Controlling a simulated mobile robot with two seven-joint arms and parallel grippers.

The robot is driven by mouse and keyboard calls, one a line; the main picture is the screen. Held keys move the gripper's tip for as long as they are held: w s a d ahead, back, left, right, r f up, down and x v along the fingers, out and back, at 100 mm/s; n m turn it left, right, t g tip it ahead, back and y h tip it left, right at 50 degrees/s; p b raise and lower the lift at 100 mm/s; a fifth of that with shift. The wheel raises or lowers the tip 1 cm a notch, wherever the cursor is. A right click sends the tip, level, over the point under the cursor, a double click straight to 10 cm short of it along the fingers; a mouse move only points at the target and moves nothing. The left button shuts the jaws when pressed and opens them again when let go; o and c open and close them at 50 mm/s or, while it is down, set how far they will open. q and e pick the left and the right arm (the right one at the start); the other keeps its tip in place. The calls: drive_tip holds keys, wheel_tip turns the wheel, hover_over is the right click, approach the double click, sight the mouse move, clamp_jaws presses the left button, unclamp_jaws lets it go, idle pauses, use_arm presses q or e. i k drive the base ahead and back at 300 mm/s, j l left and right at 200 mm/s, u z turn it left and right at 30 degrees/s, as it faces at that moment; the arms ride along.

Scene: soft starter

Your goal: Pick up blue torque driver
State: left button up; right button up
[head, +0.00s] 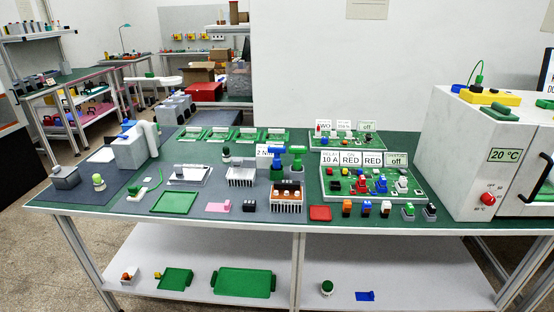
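The blue torque driver (278,153) stands upright with its T-shaped handle on top, near the middle of the green-topped workbench (450,214). A similar green driver (297,155) stands just to its right. A white label reading about "2 N" (264,152) is at its left, partly covered by the blue handle. The lower part of the blue driver is hard to make out among the parts in front. Neither of my grippers is in view.
In front stands a finned heat-sink module (287,197), with another finned block (241,177) to the left. A panel with labels and coloured connectors (372,185) lies to the right. A large white oven (465,150) fills the right end. A lower shelf (200,262) holds green trays.

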sight(276, 150)
drive_tip(key=i+l, duration=0.2)
drive_tip(key=l, duration=0.15)
drive_tip(key=i+l, duration=0.2)
drive_tip(key=l, duration=0.2)
drive_tip(key=i+l+u, duration=0.1)
drive_tip(key=i+l, duration=0.35)
drive_tip(key=l, duration=0.3)
